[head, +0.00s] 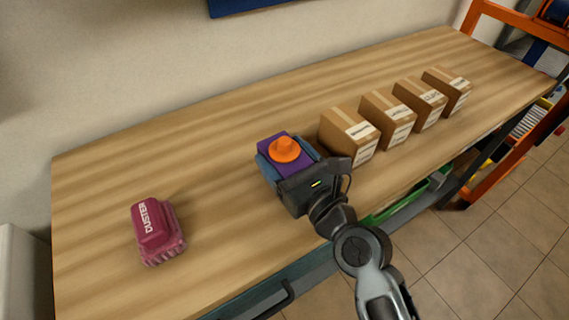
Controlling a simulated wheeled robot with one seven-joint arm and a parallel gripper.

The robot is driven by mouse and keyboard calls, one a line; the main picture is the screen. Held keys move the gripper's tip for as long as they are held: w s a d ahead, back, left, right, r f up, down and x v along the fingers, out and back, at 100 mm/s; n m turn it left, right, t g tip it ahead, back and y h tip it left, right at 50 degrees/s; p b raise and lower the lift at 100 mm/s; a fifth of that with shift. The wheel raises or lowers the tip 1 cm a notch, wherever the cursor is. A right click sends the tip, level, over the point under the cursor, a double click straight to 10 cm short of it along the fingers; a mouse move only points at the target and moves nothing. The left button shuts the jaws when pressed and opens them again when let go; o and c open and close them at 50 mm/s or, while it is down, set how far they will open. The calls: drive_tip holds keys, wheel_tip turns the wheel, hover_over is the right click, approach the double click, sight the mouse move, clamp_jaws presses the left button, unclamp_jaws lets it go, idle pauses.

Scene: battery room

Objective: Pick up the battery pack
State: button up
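A purple block with a round orange knob (285,149) on top, which looks like the battery pack, is near the middle of the wooden workbench (215,130). My gripper (287,163) reaches it from the front right. Blue-grey parts show on the left and right sides of the purple block, and they look like my fingers around it. The dark gripper body covers its near side. I cannot tell whether the fingers press on it, or whether it rests on the bench or is slightly raised.
Several labelled cardboard boxes stand in a row on the right, the nearest box (348,135) close to my gripper. An orange frame (488,175) stands beyond the right end. The bench behind is clear.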

drive_tip(key=c, duration=1.2)
drive_tip(key=shift+r, duration=0.1)
drive_tip(key=shift+r, duration=0.1)
